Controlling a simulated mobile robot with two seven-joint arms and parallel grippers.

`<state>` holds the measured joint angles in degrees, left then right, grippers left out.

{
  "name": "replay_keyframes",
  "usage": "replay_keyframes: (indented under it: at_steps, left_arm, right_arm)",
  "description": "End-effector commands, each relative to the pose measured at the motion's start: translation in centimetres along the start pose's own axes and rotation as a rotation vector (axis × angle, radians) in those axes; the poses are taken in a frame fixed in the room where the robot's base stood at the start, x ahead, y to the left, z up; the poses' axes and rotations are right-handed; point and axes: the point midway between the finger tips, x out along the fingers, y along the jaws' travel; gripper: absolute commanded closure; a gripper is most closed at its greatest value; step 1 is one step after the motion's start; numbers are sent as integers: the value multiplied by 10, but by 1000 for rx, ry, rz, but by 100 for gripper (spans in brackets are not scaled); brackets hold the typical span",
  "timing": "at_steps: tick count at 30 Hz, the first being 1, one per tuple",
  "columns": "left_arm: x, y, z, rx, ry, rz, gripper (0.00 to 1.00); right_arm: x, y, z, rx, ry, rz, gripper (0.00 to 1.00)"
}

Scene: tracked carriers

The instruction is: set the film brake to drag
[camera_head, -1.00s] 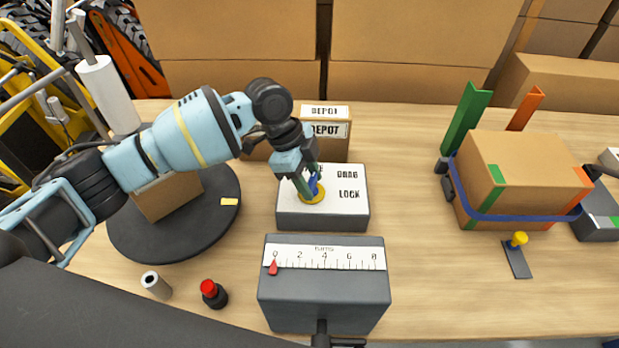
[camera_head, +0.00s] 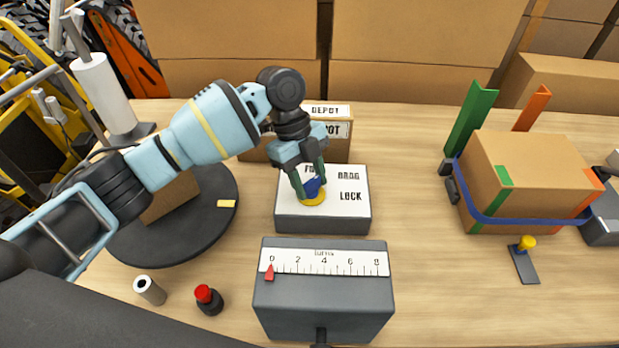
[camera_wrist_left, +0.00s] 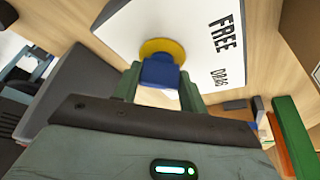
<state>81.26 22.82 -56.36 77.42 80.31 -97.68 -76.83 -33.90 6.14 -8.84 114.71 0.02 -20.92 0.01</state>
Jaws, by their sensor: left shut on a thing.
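The film brake is a grey box (camera_head: 322,222) with a white top that reads FREE, DRAG and LOCK. On it sits a yellow round base (camera_head: 313,198) with a blue knob (camera_head: 314,187). My left gripper (camera_head: 308,190) is shut on the blue knob from above. The left wrist view shows the blue knob (camera_wrist_left: 159,72) between the fingertips, above the yellow disc (camera_wrist_left: 162,47), with FREE and DRAG on the white face. The gripper partly covers the knob and the FREE label in the head view, so I cannot tell its setting. My right gripper is not in view.
A grey scale box (camera_head: 323,300) with a red pointer (camera_head: 269,272) near 0 stands in front. A red-capped bottle (camera_head: 209,300) and a grey tube (camera_head: 149,290) stand left of it. A dark turntable (camera_head: 200,240) is at left, a strapped carton (camera_head: 525,175) at right.

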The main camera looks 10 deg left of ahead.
Motion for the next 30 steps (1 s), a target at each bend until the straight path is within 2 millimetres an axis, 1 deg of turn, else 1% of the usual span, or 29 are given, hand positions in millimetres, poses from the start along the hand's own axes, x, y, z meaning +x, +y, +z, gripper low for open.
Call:
replay_keyframes:
  at_steps: [8,9,14,23,26,30]
  left_arm:
    - [-1,0,-1,2,0,-2,81]
    - [-1,0,-1,1,0,-2,57]
    - [-1,0,-1,1,0,-2,36]
    - [-2,0,0,0,0,-1,36]
    - [-9,-1,0,0,-1,-3,36]
    - [-30,-1,0,0,-2,-4,36]
  right_arm:
    - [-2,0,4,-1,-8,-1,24]
    - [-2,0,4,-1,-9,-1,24]
    - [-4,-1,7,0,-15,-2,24]
    - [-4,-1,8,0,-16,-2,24]
    - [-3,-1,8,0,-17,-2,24]
    - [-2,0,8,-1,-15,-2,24]
